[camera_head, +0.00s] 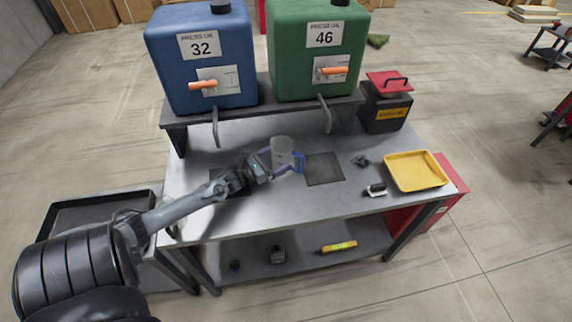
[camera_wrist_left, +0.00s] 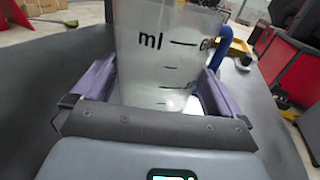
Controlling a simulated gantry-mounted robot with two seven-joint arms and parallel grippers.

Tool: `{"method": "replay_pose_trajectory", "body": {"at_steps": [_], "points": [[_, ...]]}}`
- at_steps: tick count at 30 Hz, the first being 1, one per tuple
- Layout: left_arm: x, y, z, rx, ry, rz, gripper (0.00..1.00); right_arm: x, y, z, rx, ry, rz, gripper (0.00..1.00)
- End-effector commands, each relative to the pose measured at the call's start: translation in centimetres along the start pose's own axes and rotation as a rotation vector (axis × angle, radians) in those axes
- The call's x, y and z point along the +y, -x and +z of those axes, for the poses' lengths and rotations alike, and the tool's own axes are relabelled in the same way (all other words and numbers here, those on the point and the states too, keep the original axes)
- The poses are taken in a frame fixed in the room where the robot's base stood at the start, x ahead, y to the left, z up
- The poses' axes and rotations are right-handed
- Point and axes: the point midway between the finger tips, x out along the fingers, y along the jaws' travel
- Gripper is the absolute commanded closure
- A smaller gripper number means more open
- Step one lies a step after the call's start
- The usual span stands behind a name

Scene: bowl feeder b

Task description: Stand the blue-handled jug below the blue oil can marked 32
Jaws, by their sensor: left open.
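The clear jug (camera_head: 283,152) with a blue handle (camera_head: 299,163) is on the bench at the left edge of the right dark square mat. My left gripper (camera_head: 268,161) reaches it from the left, jaws open. In the left wrist view the jug (camera_wrist_left: 168,55), with its "ml" scale, is upright between the two purple fingers; whether they touch it is unclear. The blue oil can marked 32 (camera_head: 200,75) stands on the raised shelf at back left, its spout (camera_head: 215,128) hanging down. The jug is right of that spout. My right gripper is not in view.
A green can marked 46 (camera_head: 315,62) stands beside the blue one, with its own spout (camera_head: 325,115). Dark mats lie at left (camera_head: 222,174) and right (camera_head: 325,170). A yellow tray (camera_head: 416,186), small parts and a black box with a red lid (camera_head: 386,108) are at right.

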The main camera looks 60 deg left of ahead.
Motion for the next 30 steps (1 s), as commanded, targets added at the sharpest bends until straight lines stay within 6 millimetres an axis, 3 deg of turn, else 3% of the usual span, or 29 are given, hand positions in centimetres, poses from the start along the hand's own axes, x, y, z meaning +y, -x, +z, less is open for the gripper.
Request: {"method": "replay_pose_trajectory", "body": {"at_steps": [8,19,27,30], "points": [[0.0,-2.8,-0.1,-0.002,0.001,0.0,0.0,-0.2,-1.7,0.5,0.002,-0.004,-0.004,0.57],[0.0,-3.3,0.1,0.0,0.0,0.0,0.0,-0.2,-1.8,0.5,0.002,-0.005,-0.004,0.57],[0.0,-3.2,0.1,0.0,0.0,0.0,0.41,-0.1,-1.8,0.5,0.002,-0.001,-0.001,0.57],[0.0,-3.3,0.1,-0.001,0.0,0.0,0.49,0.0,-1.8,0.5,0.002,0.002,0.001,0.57]]}}
